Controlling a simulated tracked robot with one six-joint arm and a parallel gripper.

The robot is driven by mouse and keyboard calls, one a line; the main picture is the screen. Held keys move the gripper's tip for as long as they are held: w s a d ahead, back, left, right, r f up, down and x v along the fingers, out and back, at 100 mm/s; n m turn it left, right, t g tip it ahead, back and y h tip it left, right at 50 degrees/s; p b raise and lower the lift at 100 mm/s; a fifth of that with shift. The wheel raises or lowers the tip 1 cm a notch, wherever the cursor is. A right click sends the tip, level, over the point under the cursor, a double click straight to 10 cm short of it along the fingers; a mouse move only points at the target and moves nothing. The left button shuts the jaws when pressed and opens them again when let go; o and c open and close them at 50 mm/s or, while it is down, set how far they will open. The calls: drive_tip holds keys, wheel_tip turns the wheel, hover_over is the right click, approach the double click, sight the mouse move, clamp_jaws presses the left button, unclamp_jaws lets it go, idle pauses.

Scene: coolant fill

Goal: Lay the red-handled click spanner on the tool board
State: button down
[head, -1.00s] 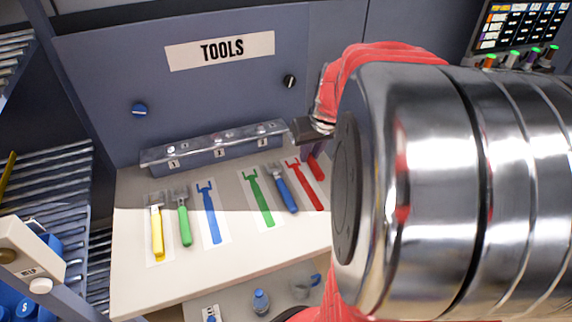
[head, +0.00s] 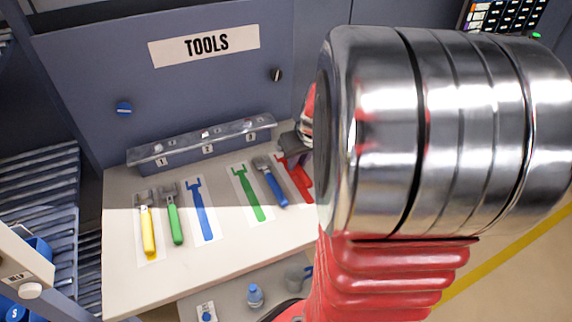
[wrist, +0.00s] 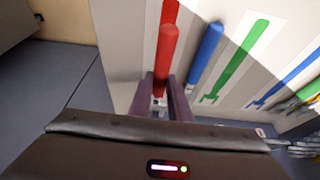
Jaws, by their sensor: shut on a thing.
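The red-handled click spanner (wrist: 164,60) is upside down in the wrist view, its handle pointing to the top. My gripper (wrist: 165,95) is shut on its head end, between two dark fingers. The red painted outline (wrist: 170,13) on the tool board (wrist: 128,45) shows beyond the handle, roughly in line with it. I cannot tell whether the spanner touches the board. In the head view the tool board (head: 275,228) is a pale slanted shelf, and my gripper (head: 296,150) is at its right end, partly hidden by my arm.
A blue-handled spanner (head: 271,183) lies just left of the red outline. Green- and yellow-handled spanners (head: 148,228) lie at the left. The green outline (head: 248,193) and blue outline (head: 201,210) are bare. A numbered rack (head: 205,143) stands behind. A blue-capped bottle (head: 255,295) stands below the front edge.

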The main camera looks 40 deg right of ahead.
sight(299, 167)
drive_tip(key=shift+f, duration=0.2)
drive_tip(key=shift+f, duration=1.85)
drive_tip(key=shift+f, duration=0.1)
drive_tip(key=c, duration=1.6)
unclamp_jaws()
drive_tip(key=shift+c, duration=0.2)
drive_tip(key=v, duration=1.2)
